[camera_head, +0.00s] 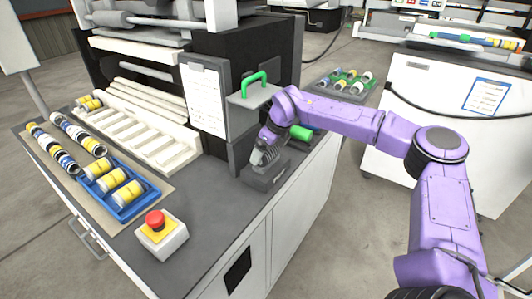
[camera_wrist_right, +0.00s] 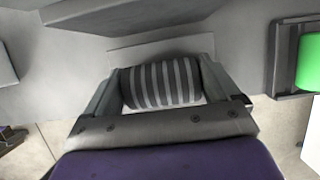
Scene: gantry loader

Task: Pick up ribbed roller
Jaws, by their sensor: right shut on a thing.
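The ribbed roller (camera_wrist_right: 160,83) is dark grey with light stripes. In the right wrist view it lies crosswise between the two fingers of my right gripper (camera_wrist_right: 161,90), which is shut on it. A pale surface shows just behind the roller. In the head view my right gripper (camera_head: 262,154) points down at a small grey holder (camera_head: 264,177) on the dark bench top, beside the black machine housing. The roller is hard to make out there, mostly covered by the gripper. My left gripper is out of view.
A green roller (camera_head: 300,133) lies close beside my right wrist and also shows in the right wrist view (camera_wrist_right: 309,62). A red stop button (camera_head: 155,220) and a blue tray (camera_head: 148,203) of yellow-banded rollers are left.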

